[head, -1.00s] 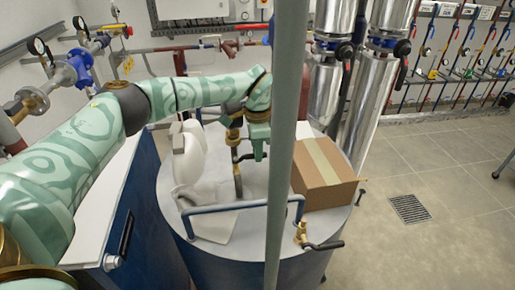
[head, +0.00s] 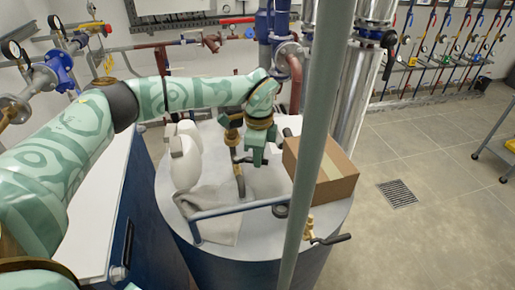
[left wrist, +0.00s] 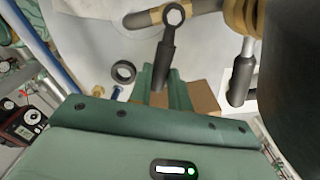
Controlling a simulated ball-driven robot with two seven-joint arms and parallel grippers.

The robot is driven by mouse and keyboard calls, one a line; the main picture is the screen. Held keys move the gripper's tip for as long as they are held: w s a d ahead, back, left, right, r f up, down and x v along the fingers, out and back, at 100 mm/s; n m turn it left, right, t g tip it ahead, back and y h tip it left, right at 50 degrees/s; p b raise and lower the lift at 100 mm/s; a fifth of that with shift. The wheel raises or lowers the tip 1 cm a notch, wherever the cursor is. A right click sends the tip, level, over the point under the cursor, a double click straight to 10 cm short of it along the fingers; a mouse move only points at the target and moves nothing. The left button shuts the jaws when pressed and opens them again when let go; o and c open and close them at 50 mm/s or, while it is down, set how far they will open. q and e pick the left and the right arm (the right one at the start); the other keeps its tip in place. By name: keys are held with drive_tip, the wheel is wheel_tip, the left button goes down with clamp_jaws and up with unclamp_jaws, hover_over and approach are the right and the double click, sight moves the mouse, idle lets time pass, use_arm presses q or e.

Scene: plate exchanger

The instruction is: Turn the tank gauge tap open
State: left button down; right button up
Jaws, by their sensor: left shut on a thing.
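The white-topped tank (head: 265,225) stands in the middle of the head view. The gauge tap (head: 232,135) is a brass fitting on a curved pipe above the tank top. My left gripper (head: 258,155) is beside it, pointing down. In the left wrist view, a black lever (left wrist: 166,58) with a ring-shaped end runs between the two green fingers of my left gripper (left wrist: 160,88), which are shut on it. The fingers partly hide the lever's near end. The gauge face cannot be made out. My right gripper is not in view.
A cardboard box (head: 322,172) stands on the tank just right of my gripper. A blue rail (head: 235,210) and a brass tap with black lever (head: 310,228) are in front. A grey pole (head: 318,130) crosses the view.

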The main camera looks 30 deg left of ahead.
use_arm(q)
drive_tip(key=shift+s+d+r+m, duration=0.1)
drive_tip(key=shift+s+r+m, duration=0.1)
drive_tip(key=shift+m, duration=0.3)
drive_tip(key=shift+s+f+m+p, duration=0.15)
drive_tip(key=shift+s+m, duration=0.25)
drive_tip(key=shift+m, duration=0.35)
drive_tip(key=shift+s+r+m+p, duration=0.1)
drive_tip(key=shift+s+m, duration=0.25)
drive_tip(key=shift+m, duration=0.35)
drive_tip(key=shift+s+f+m+p, duration=0.15)
drive_tip(key=shift+s+m, duration=0.25)
drive_tip(key=shift+m, duration=0.35)
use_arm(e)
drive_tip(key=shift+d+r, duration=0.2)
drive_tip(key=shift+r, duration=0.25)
use_arm(q)
drive_tip(key=shift+r, duration=0.1)
drive_tip(key=c, duration=1.4)
unclamp_jaws()
drive_tip(key=shift+c, duration=0.2)
drive_tip(key=shift+o, duration=0.7)
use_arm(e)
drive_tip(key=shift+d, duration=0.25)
